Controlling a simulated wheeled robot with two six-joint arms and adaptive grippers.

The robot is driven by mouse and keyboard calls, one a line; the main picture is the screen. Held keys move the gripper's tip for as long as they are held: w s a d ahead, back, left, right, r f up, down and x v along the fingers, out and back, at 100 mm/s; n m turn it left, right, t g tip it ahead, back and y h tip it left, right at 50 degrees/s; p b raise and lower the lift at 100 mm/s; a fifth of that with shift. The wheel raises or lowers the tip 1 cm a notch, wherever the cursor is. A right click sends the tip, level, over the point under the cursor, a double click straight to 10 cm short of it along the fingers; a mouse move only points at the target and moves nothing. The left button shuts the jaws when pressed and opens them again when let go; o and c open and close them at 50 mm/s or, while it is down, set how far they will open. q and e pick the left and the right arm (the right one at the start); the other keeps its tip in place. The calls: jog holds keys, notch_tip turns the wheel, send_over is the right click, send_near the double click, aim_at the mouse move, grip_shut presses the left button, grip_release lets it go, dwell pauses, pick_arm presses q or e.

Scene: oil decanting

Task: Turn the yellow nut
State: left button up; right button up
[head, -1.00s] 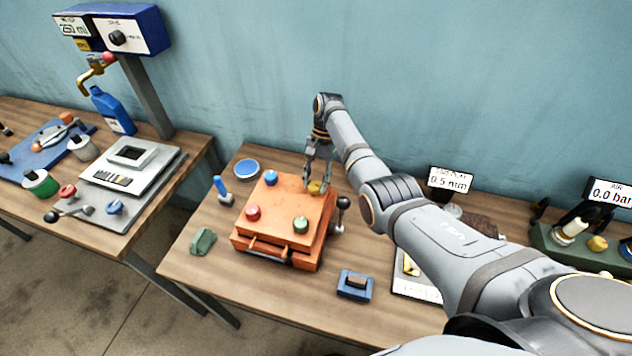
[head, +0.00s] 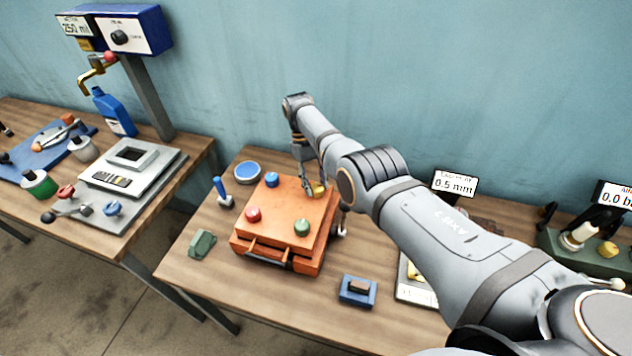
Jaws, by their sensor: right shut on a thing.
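The yellow nut (head: 319,190) sits at the far right corner of the orange box (head: 275,219) on the middle table. My right gripper (head: 314,192) comes down on it from above and is shut on it. The fingers and arm partly hide the nut. A blue nut (head: 271,180), a red nut (head: 253,214) and a green nut (head: 302,227) sit at the other corners of the box top. My left gripper is not in view.
A lever with a pale knob (head: 343,232) stands close to the box's right side. A blue-handled tool (head: 222,191), a blue round dish (head: 247,172), a green block (head: 202,243) and a blue block (head: 358,290) surround the box. My right arm covers the table's right part.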

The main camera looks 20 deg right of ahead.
jog(key=shift+a+r+n+h+p, duration=0.1)
jog(key=shift+r+n+h+p, duration=0.25)
jog(key=shift+n+p, duration=0.5)
jog(key=n+t+h+p, duration=0.1)
jog(key=n+p, duration=0.2)
jog(key=n+h+p, duration=0.1)
jog(key=n+p, duration=0.2)
jog(key=shift+s+a+t, duration=0.1)
jog(key=shift+a+t, duration=0.05)
jog(key=shift+t, duration=0.25)
jog(key=shift+f+n+t+p, duration=0.2)
jog(key=shift+n+t+p, duration=0.2)
jog(key=shift+n+p, duration=0.95)
jog(key=shift+n+h, duration=0.25)
jog(key=shift+n, duration=0.05)
jog(key=o, duration=1.2)
jog(key=shift+f, duration=0.1)
jog(key=v, duration=1.2)
jog(key=shift+s, duration=0.1)
